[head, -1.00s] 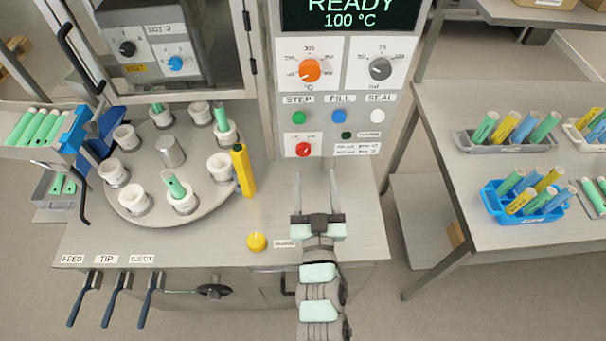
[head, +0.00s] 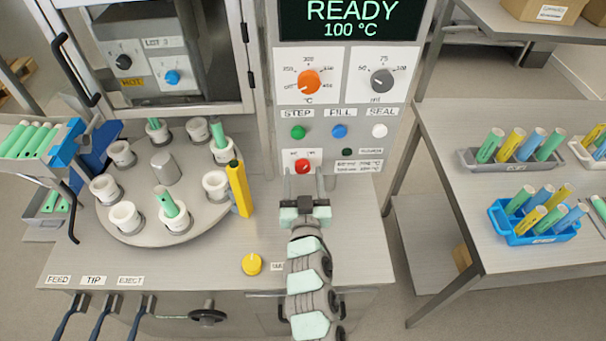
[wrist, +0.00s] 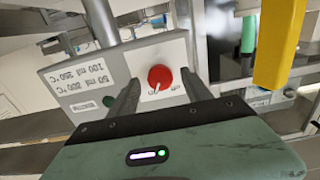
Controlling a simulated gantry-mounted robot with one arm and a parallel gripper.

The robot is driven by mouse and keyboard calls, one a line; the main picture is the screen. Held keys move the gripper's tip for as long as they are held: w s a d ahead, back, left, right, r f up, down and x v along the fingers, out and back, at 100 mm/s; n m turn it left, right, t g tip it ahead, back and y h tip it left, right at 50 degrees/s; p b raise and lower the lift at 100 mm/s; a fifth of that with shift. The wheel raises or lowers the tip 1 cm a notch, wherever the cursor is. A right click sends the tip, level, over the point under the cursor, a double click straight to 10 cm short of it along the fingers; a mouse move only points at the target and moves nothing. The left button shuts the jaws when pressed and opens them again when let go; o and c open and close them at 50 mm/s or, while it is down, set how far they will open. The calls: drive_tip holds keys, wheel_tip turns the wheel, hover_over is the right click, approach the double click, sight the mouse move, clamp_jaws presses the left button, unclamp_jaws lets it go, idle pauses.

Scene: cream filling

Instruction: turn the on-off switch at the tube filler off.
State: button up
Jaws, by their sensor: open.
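The on-off switch is a red round knob (head: 302,167) on a small white plate, low on the tube filler's panel (head: 360,110). In the wrist view the red knob (wrist: 160,77) shows between the fingers, with a pale pointer mark on its edge toward the small labels, which are too small to read. My gripper (head: 303,182) is just in front of and below the knob in the head view. I cannot tell whether either finger touches the knob.
Above the knob are green (head: 298,131), blue (head: 339,131) and white (head: 379,130) buttons. A yellow button (head: 252,264) sits on the bench. A side table (head: 440,180) holds tube racks.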

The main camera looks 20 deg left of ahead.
drive_tip(key=shift+w+a, duration=0.2)
drive_tip(key=shift+w, duration=0.25)
clamp_jaws()
idle(0.4)
